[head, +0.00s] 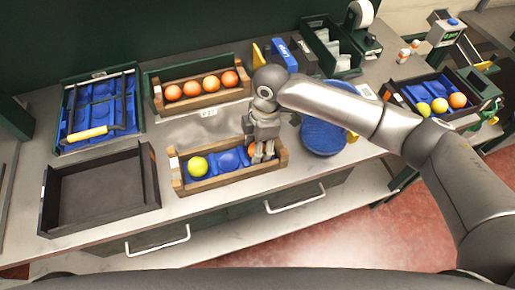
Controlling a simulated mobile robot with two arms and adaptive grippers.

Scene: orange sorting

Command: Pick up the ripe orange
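An orange (251,149) sits at the right end of the front wooden crate (228,180), mostly hidden behind my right gripper (263,158). The gripper points down over that end of the crate, its fingers at the orange. Whether they are closed on it I cannot tell. A yellow fruit (197,166) lies in the crate's left end, with empty blue hollows between. Several oranges (210,83) stand in a row in the rear wooden crate (203,101). My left gripper is out of view.
An empty dark tray (100,190) lies at front left, with a blue-lined tray (98,108) behind it. A round blue pad (323,137) lies right of the crate, partly under my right arm. A dark crate (437,115) with yellow and orange fruit stands further right.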

